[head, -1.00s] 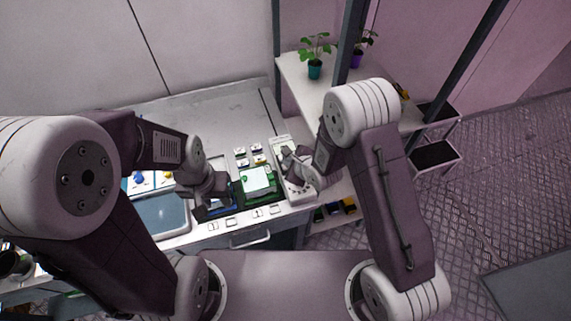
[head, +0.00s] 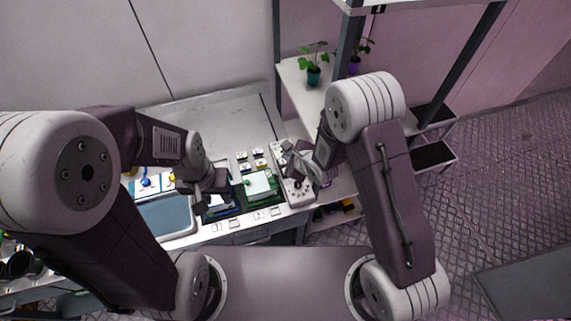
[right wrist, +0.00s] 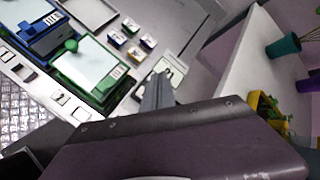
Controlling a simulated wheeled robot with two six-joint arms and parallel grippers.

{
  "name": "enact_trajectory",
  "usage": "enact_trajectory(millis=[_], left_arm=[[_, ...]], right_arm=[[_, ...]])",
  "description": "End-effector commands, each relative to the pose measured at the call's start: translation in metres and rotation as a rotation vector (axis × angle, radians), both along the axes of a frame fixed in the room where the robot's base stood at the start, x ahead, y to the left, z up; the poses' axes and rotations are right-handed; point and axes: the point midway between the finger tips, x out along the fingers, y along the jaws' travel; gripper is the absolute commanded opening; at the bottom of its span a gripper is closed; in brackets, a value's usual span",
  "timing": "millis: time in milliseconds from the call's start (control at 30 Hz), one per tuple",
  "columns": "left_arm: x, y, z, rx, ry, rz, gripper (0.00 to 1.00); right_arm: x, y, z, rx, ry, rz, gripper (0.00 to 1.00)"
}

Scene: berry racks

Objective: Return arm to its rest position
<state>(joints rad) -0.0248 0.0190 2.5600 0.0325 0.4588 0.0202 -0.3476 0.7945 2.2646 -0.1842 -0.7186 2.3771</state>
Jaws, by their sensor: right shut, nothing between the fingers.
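My right gripper (head: 290,157) is above the white panel with dark knobs (head: 296,186) at the right end of the worktop. In the right wrist view its grey fingers (right wrist: 157,92) are together, with nothing between them. My left gripper (head: 203,197) is over the blue-framed tray (head: 220,211), next to the blue-grey basin. Its fingertips are too small and dark to tell whether they are open. Both arms are bent, with their elbows high at either side of the head view.
A green-framed device (head: 262,186) sits between the two grippers, with small labelled blocks (head: 242,167) behind it. The blue-grey basin (head: 165,217) is at left. A shelf with potted plants (head: 314,76) stands close behind my right arm. The back of the worktop is clear.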

Motion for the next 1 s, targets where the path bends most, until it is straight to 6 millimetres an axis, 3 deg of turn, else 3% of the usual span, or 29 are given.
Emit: enact_trajectory(millis=[267,367,467,567,700,900,1000], left_arm=[[0.000,0.000,-0.002,0.000,0.000,0.000,0.36],[0.000,0.000,-0.012,0.000,0.000,0.000,0.36],[0.000,0.000,-0.031,0.000,0.000,0.000,0.36],[0.000,0.000,-0.050,0.000,0.000,0.000,0.36],[0.000,0.000,-0.074,0.000,0.000,0.000,0.36],[0.000,0.000,-0.093,0.000,0.000,0.000,0.36],[0.000,0.000,-0.096,0.000,0.000,0.000,0.36]], right_arm=[[0.000,-0.002,-0.001,-0.011,-0.002,0.005,0.00],[-0.002,-0.019,-0.004,-0.129,-0.017,0.074,0.00],[-0.015,-0.055,-0.008,-0.380,-0.024,0.254,0.00],[-0.042,-0.096,-0.010,-0.643,0.004,0.517,0.00],[-0.095,-0.141,-0.012,-0.888,0.061,0.950,0.00],[-0.166,-0.169,-0.010,-0.983,0.073,1.472,0.00],[-0.184,-0.172,-0.008,-0.981,0.058,1.604,0.00]])
